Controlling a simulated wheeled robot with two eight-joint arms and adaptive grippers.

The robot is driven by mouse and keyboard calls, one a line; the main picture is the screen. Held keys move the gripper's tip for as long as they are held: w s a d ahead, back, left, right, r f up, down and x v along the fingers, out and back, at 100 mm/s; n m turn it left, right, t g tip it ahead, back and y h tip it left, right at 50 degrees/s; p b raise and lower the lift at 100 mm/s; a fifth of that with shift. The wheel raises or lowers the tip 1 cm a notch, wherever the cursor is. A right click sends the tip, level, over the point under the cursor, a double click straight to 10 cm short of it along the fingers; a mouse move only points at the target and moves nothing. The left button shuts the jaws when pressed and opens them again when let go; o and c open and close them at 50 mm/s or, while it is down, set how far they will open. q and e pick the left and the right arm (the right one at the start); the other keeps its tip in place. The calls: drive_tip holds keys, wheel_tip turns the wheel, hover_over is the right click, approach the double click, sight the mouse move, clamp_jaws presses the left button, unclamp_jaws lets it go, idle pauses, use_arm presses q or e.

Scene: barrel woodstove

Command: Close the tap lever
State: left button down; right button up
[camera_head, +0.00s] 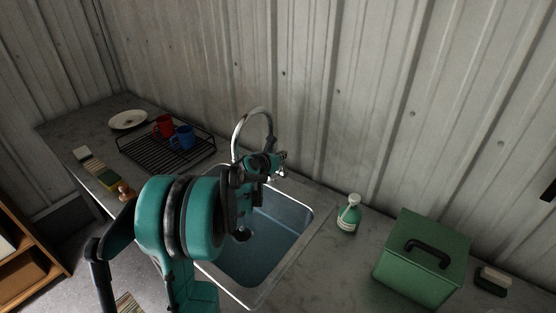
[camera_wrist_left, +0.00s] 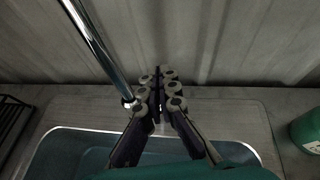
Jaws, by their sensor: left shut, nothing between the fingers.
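The chrome tap (camera_head: 252,113) arches up behind the sink, and its lower part is mostly hidden by my left gripper. Its chrome tube crosses the left of the left wrist view (camera_wrist_left: 93,45). My left gripper (camera_head: 274,162) is shut and empty, close in front of the tap base. In the left wrist view its fingertips (camera_wrist_left: 160,76) are together, just right of the tube. A small bright metal part shows beside the fingertips in the head view; I cannot tell whether it is the lever. The lever's position is not clear. My right gripper is not in view.
The sink basin (camera_head: 272,262) lies below my left arm. A green soap bottle (camera_head: 349,215) and a green box (camera_head: 422,262) stand to its right. A black dish rack (camera_head: 150,153) with red and blue mugs stands left. The corrugated wall rises close behind.

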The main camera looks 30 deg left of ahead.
use_arm(q)
drive_tip(key=shift+w+r, duration=0.15)
drive_tip(key=shift+w, duration=0.45)
